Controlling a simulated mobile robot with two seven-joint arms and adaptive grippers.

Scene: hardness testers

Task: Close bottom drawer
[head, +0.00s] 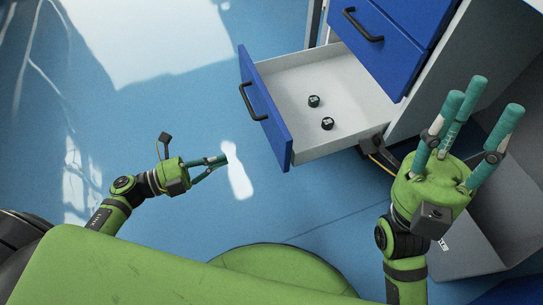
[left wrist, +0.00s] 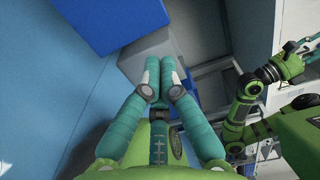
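The bottom drawer is pulled open in the head view, with a blue front (head: 277,135), a black handle (head: 253,103) and a white inside (head: 345,80). Two small dark objects lie in it, one (head: 314,101) farther back and one (head: 327,123) nearer. My left gripper (head: 224,160) is left of the drawer front, apart from it. Its fingers (left wrist: 160,68) come together at the tips with nothing visible between them. My right gripper (head: 482,98) is right of the drawer, fingers spread upward and empty.
A closed blue drawer (head: 375,35) with a black handle (head: 363,25) sits above the open one in a cabinet (head: 430,85). A grey open compartment (head: 480,225) is at lower right. Blue floor (head: 150,120) is clear left of the drawer front.

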